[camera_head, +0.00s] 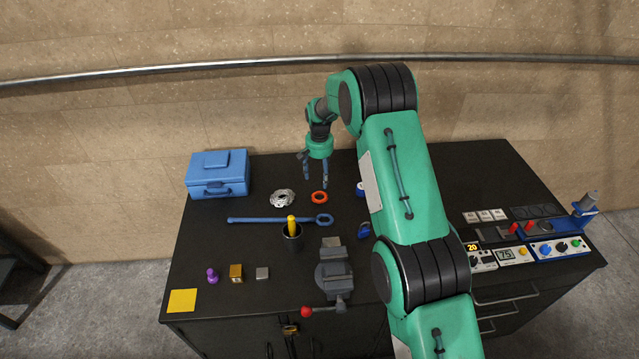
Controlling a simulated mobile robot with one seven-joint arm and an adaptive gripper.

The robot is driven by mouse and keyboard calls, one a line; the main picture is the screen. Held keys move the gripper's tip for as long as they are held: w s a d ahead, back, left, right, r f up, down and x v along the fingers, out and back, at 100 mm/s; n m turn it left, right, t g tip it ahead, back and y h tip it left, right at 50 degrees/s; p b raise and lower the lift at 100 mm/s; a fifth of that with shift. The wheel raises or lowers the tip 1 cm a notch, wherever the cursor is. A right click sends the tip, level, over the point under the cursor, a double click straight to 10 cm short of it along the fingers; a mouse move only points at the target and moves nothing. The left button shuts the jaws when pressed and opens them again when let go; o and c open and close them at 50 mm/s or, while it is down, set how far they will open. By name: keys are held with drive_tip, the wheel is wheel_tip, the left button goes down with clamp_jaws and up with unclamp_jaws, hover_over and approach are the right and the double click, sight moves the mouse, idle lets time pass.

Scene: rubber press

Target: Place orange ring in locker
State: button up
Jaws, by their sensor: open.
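The orange ring (319,198) lies flat on the black workbench, right of a silver toothed disc and behind the blue wrench. My gripper (315,183) points down above and just behind the ring, with its fingers apart and nothing between them. Whether a fingertip touches the ring cannot be told from this view. The locker seems to be the bench's front cabinet (240,340), with a brass padlock-like piece (290,329) on its doors; its inside is hidden.
A blue toolbox (218,175) stands at the back left. A blue wrench (270,220), a black cup (292,240) and a vise (334,275) lie in front of the ring. Control panels (515,253) fill the right side. My arm hides part of the bench.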

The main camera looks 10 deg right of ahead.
drive_tip(key=shift+r, duration=0.75)
idle(0.3)
drive_tip(key=s+d+r+t, duration=0.1)
drive_tip(key=s+d+r, duration=0.1)
drive_tip(key=s+r, duration=0.7)
drive_tip(key=s+d+r+n+t, duration=0.15)
drive_tip(key=s+r, duration=0.35)
drive_tip(key=r, duration=0.8)
drive_tip(key=s+d+r+m, duration=0.1)
drive_tip(key=s+d+r, duration=0.2)
drive_tip(key=s+r, duration=0.6)
drive_tip(key=s+d+r+n+t, duration=0.1)
drive_tip(key=s+r, duration=0.4)
drive_tip(key=s, duration=0.2)
drive_tip(key=s+d+r+t, duration=0.1)
drive_tip(key=s+r, duration=0.4)
drive_tip(key=s, duration=0.3)
drive_tip(key=s+d+f+t, duration=0.1)
drive_tip(key=s+d+f, duration=0.1)
drive_tip(key=s, duration=1.8)
drive_tip(key=shift+n, duration=0.35)
